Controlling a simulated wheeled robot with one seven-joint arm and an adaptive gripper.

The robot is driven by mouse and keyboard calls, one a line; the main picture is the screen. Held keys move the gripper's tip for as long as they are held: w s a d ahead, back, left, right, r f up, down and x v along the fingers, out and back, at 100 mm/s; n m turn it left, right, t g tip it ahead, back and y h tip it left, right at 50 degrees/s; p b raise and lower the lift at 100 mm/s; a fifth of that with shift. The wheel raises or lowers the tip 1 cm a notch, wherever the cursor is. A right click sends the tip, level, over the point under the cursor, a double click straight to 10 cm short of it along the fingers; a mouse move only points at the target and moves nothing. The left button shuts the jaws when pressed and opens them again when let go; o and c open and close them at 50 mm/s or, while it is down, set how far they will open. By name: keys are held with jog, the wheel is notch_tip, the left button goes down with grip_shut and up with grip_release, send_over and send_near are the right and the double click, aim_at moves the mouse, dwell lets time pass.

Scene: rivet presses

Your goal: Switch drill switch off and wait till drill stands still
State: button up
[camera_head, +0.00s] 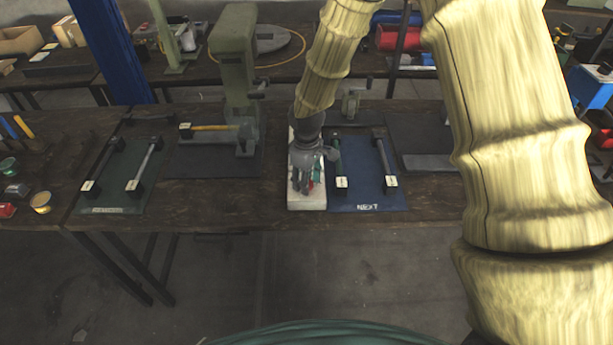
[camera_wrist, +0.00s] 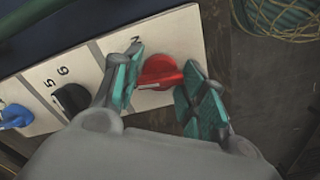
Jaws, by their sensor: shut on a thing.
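A white switch panel (camera_head: 306,204) lies on the workbench. In the wrist view the panel (camera_wrist: 182,36) carries a red rotary switch (camera_wrist: 160,72), a black one (camera_wrist: 72,97) and a blue one (camera_wrist: 16,116). My gripper (camera_head: 304,184) is down at the near end of the panel.
A dark green mat (camera_head: 116,203) lies farther left.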

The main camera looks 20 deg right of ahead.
jog(key=shift+n, duration=0.8)
jog(key=shift+p, duration=0.3)
jog(key=o, duration=0.9)
jog(key=shift+r, duration=0.1)
notch_tip(320, 180, up, 12)
